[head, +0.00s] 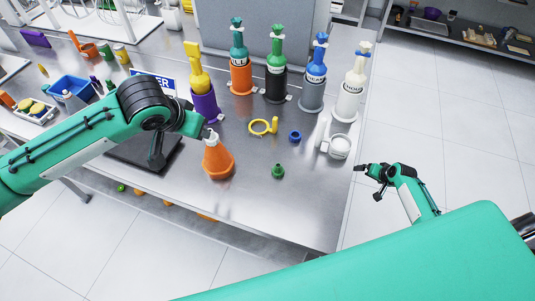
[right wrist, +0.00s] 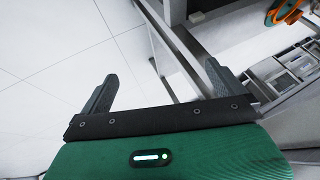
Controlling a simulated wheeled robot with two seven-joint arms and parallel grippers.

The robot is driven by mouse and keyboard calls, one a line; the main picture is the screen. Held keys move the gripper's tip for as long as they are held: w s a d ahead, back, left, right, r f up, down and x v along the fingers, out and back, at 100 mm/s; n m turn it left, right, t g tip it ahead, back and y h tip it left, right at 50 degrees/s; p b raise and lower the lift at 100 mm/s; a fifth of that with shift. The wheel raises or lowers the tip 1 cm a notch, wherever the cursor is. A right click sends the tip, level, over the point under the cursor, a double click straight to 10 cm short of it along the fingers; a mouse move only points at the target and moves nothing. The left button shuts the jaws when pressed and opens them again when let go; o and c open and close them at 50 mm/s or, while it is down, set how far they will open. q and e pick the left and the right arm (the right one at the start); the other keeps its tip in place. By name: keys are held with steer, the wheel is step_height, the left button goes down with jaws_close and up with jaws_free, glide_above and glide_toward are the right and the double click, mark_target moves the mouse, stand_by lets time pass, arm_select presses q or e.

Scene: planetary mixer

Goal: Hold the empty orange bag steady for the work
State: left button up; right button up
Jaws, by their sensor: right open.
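The orange bag (head: 218,162) is a cone on the steel table in the head view, wide end down, with a pale tip at its top. My left gripper (head: 209,134) is at that tip from the upper left. Its fingers are too small and hidden to show whether they are closed on it. My right gripper (head: 362,168) is off the table's right edge, apart from the bag. In the right wrist view my right gripper (right wrist: 160,72) is open, with nothing between its fingers.
A yellow ring tool (head: 263,126), blue ring (head: 295,136), green nozzle (head: 278,171) and white fitting (head: 339,147) lie right of the bag. Several bags in coloured holders stand behind, including a purple holder (head: 206,106). The table's front right is clear.

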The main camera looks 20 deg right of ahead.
steer(key=w+d+r+t+y, duration=0.15)
steer(key=w+r, duration=0.25)
steer(key=r, duration=0.6)
steer(key=w+d+r+t, duration=0.1)
steer(key=w+d+r, duration=0.15)
steer(key=r, duration=0.65)
steer(key=w+d+r+t+y, duration=0.15)
steer(key=w+r, duration=0.25)
steer(key=r, duration=0.6)
steer(key=a+r+t+y, duration=0.2)
steer(key=a+r+y, duration=0.15)
steer(key=r, duration=1.45)
steer(key=m+g+y, duration=0.6)
steer(key=m+g, duration=0.2)
steer(key=m, duration=0.6)
glide_toward(217, 162)
steer(key=w+d+f, duration=0.2)
steer(key=d, duration=0.1)
steer(key=shift+d+f, duration=0.25)
steer(key=shift+f, duration=0.1)
steer(key=shift+a+f+m, duration=0.3)
steer(key=shift+a+f, duration=0.05)
steer(key=shift+a, duration=0.1)
steer(key=x, duration=1.3)
steer(key=shift+w+f, duration=0.15)
steer(key=shift+w, duration=0.1)
